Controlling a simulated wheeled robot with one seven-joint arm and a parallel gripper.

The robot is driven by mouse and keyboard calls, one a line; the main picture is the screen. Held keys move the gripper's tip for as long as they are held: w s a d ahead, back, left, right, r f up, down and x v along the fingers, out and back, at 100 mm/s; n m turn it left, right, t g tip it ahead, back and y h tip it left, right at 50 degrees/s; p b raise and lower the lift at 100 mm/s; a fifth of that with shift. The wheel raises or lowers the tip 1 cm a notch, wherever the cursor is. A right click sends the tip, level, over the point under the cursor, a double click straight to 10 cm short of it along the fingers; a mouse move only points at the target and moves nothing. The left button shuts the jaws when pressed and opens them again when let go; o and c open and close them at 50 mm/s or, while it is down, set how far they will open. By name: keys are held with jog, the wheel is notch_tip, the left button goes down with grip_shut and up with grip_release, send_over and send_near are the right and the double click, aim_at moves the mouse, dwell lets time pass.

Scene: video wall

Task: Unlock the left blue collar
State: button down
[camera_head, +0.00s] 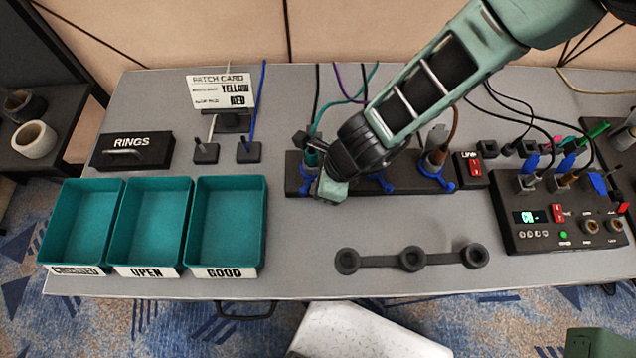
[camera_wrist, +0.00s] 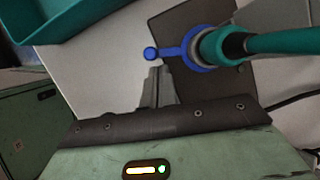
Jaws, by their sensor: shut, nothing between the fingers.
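The left blue collar (camera_wrist: 203,48) shows in the wrist view as a ring around the base of a teal plug. Its lever sticks out left and ends in a round knob (camera_wrist: 151,53). My gripper (camera_wrist: 160,78) is shut and empty, its fingertips just below the lever and close to the knob; I cannot tell whether they touch it. In the head view the teal plug (camera_head: 312,157) stands at the left end of the black socket strip (camera_head: 416,187). My gripper and arm hide most of the left collar there. The middle (camera_head: 388,185) and right (camera_head: 448,186) blue collars show partly.
Teal trays (camera_head: 230,182) and a black RINGS box (camera_head: 132,151) stand on the left. A black three-ring holder (camera_head: 412,258) lies in front. A black control box (camera_head: 555,215) with plugs and cables stands right. Cables run behind the strip. The table between the trays and holder is clear.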

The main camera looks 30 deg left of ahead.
jog(key=shift+w+p, duration=0.3)
jog(key=shift+w, duration=0.15)
